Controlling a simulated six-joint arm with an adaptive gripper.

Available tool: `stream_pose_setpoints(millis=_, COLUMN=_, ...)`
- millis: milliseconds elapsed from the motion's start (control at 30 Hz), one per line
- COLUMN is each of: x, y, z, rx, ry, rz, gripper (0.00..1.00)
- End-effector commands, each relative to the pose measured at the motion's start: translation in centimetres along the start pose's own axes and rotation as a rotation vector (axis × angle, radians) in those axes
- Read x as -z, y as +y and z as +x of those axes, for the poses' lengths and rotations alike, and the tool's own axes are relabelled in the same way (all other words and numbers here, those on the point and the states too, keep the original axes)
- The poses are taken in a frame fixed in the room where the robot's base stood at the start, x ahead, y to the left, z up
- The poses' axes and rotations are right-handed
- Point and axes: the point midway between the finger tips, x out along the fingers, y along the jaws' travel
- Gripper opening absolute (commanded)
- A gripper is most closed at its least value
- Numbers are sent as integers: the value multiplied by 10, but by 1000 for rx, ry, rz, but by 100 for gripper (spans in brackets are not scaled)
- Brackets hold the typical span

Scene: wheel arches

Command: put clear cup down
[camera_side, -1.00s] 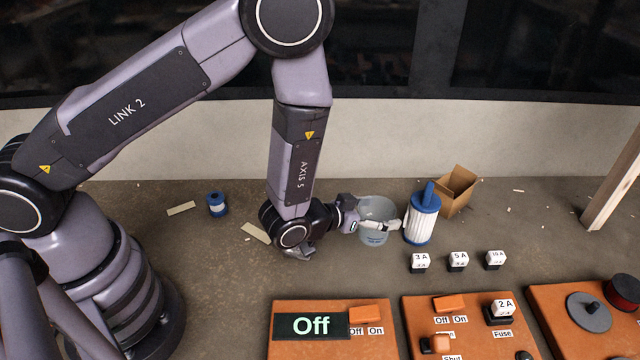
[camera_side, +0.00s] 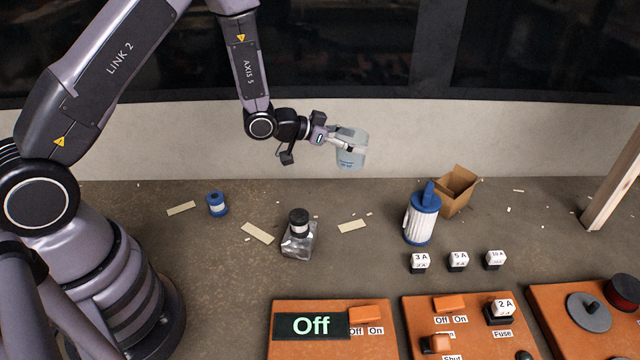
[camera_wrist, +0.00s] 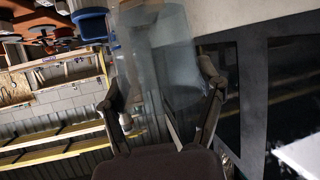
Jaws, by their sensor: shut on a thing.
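The clear cup (camera_side: 351,150) is a see-through, bluish cup held in the air above the back of the bench, in front of the pale wall. My gripper (camera_side: 343,146) is shut on it, with the fingers along its sides. In the wrist view the cup (camera_wrist: 160,65) fills the upper middle, between the two fingers of my gripper (camera_wrist: 168,105). The cup looks roughly upright in the side view. It is clear of the bench surface.
A jar with a black cap (camera_side: 299,236), a blue spool (camera_side: 217,204), a blue-and-white filter (camera_side: 421,215) and an open cardboard box (camera_side: 455,192) stand on the bench. Labelled fuses (camera_side: 458,261) and orange panels (camera_side: 330,335) are in front. Bench between jar and filter is mostly free.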

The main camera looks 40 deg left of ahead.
Motion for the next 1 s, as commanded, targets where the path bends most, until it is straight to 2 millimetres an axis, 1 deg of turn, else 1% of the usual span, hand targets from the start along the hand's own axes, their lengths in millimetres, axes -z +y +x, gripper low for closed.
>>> stream_pose_setpoints(millis=33, x=-2, y=-11, z=-4, rx=-6, ry=0, rz=2, gripper=43)
stream_pose_setpoints(millis=67, x=-3, y=-15, z=-6, rx=-14, ry=-1, rz=5, gripper=43)
stream_pose_setpoints(millis=100, x=-14, y=-11, z=0, rx=-19, ry=-5, rz=3, gripper=43)
stream_pose_setpoints(millis=200, x=-32, y=-10, z=8, rx=-20, ry=-4, rz=4, gripper=43)
stream_pose_setpoints(millis=467, x=-67, y=-12, z=23, rx=-18, ry=-2, rz=5, gripper=43)
stream_pose_setpoints(millis=600, x=-91, y=-14, z=32, rx=-18, ry=-2, rz=6, gripper=43)
stream_pose_setpoints(millis=767, x=-107, y=-15, z=39, rx=-18, ry=-1, rz=6, gripper=43)
stream_pose_setpoints(millis=900, x=-126, y=-16, z=47, rx=-17, ry=-1, rz=6, gripper=43)
stream_pose_setpoints(millis=1000, x=-135, y=-16, z=51, rx=-17, ry=0, rz=7, gripper=43)
